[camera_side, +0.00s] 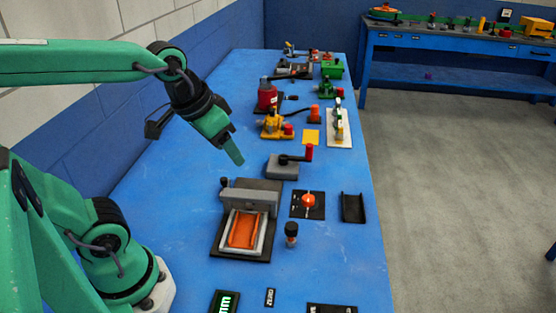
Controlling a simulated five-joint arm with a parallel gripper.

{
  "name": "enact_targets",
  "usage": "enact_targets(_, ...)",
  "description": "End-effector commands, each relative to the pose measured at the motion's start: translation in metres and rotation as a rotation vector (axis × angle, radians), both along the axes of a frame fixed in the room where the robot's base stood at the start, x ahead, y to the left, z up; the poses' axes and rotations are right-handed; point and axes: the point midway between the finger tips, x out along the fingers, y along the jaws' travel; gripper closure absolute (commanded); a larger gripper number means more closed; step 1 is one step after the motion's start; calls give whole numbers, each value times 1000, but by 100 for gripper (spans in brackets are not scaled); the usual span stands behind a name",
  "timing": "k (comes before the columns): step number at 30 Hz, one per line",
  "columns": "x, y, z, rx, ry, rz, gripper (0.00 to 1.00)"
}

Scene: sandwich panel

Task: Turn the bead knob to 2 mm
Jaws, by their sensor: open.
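An orange-red knob (308,200) sits on a black square plate with small white marks, right of the table's middle; it looks like the bead knob. Its setting is too small to read. My gripper (236,158) hangs in the air above the blue table, up and to the left of the knob and clear of it. It points down and to the right, and its jaws are open and empty.
A grey press-like fixture (250,197) with an orange piece (244,230) in a pale frame stands left of the knob. A black-topped peg (291,233), a black tray (353,208) and a grey block with a red-knobbed lever (283,168) surround it. Several coloured devices stand farther back.

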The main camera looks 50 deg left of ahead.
Motion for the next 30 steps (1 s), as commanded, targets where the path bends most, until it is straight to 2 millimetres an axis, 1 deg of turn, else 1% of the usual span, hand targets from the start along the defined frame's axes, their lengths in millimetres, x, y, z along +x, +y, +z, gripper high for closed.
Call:
enact_targets(1,8,0,-1,0,18,0,45)
enact_targets(8,46,-1,-5,-1,83,0,45)
enact_targets(14,80,-2,-15,-1,140,-1,45)
enact_targets(23,130,-3,-43,-1,226,-1,45)
enact_targets(30,168,-4,-76,-1,294,-1,45)
